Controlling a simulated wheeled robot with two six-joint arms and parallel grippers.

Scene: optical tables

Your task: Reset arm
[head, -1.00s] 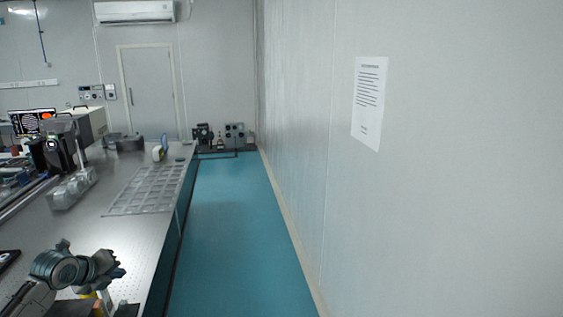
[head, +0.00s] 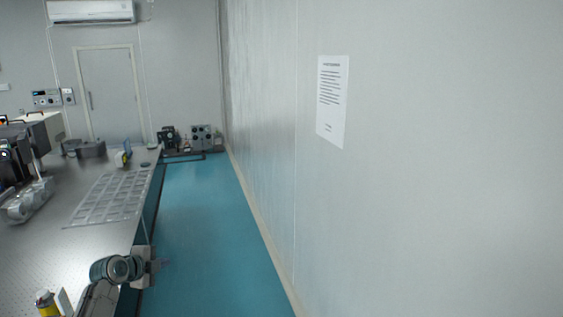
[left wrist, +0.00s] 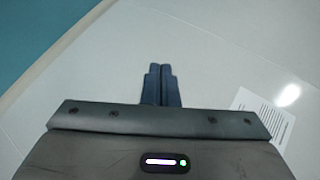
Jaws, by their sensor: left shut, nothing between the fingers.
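My left arm comes in at the lower left of the head view, over the near right edge of the optical table (head: 40,245). Its left gripper (head: 162,264) points right, past the table edge and over the blue floor, and is small and partly blurred there. In the left wrist view the left gripper (left wrist: 161,70) has its two dark fingers together with nothing between them. Beyond the fingers are the pale wall and a strip of blue floor. My right gripper is in neither view.
A blue aisle (head: 205,225) runs clear between the table and the pale wall (head: 430,160), which bears a paper notice (head: 331,100). A flat grid tray (head: 108,197) lies on the table. A yellow bottle (head: 47,304) stands near the arm. Equipment (head: 200,137) stands at the aisle's far end.

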